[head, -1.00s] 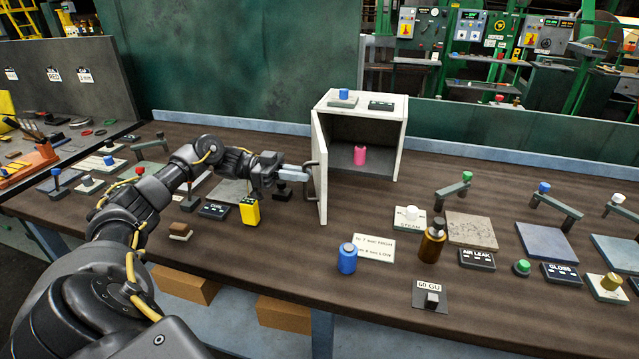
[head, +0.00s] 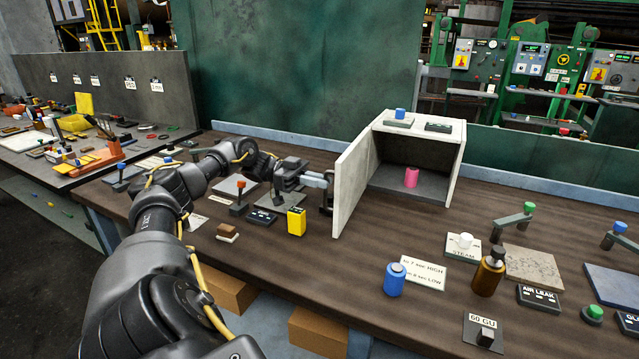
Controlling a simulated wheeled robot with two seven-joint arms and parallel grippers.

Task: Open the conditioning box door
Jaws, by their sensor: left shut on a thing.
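The conditioning box (head: 414,131) is a white box on the bench with an open front. Its door (head: 352,185) stands swung out to the left, and the inside shows. A pink cylinder (head: 411,177) stands inside. My left gripper (head: 326,190) is at the outer face of the door, shut on the dark door handle (head: 329,197); the fingers partly hide the handle. My right gripper is not in view.
A blue bottle (head: 394,280), a note card (head: 424,272) and a brown bottle (head: 488,273) are in front of the box.

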